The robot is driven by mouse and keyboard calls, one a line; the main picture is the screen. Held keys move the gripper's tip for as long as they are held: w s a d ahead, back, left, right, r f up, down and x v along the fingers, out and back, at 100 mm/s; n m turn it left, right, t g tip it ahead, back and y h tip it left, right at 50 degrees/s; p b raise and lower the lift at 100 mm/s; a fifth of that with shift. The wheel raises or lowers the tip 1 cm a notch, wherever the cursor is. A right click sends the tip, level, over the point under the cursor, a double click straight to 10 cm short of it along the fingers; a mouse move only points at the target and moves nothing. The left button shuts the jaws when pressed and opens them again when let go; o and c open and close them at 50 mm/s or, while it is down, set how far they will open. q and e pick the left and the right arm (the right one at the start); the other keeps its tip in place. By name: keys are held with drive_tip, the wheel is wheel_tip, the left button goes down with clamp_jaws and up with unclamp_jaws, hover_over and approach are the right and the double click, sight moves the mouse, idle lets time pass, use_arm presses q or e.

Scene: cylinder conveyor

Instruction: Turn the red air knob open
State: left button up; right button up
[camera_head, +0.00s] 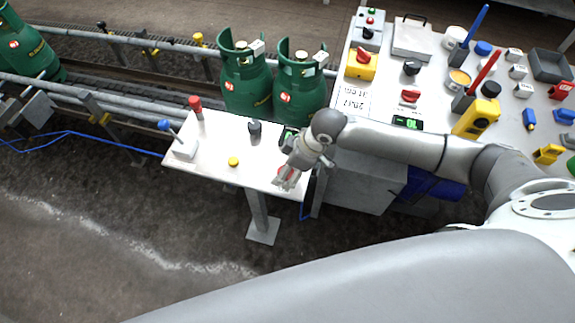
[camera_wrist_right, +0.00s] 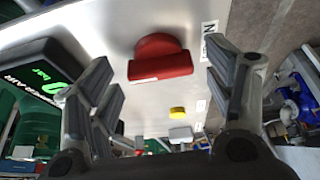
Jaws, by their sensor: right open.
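The red air knob (camera_wrist_right: 160,60) shows in the right wrist view, with a raised bar lying roughly level across its round base, on a pale panel. In the head view it is mostly hidden by my right gripper (camera_head: 287,181), at the right end of the small white table (camera_head: 212,170). In the wrist view my right gripper's fingers stand wide apart on either side of the knob, with no visible contact. A black box (camera_wrist_right: 45,85) with a green "bar" readout sits left of the knob. My left gripper is not in view.
The small table also holds a yellow button (camera_head: 233,161), a black knob (camera_head: 255,128), a red-topped post (camera_head: 196,106) and a blue-tipped lever (camera_head: 166,126). Green gas cylinders (camera_head: 246,82) stand on the conveyor behind. A crowded panel (camera_head: 385,65) lies to the right.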

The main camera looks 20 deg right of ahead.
drive_tip(key=c, duration=1)
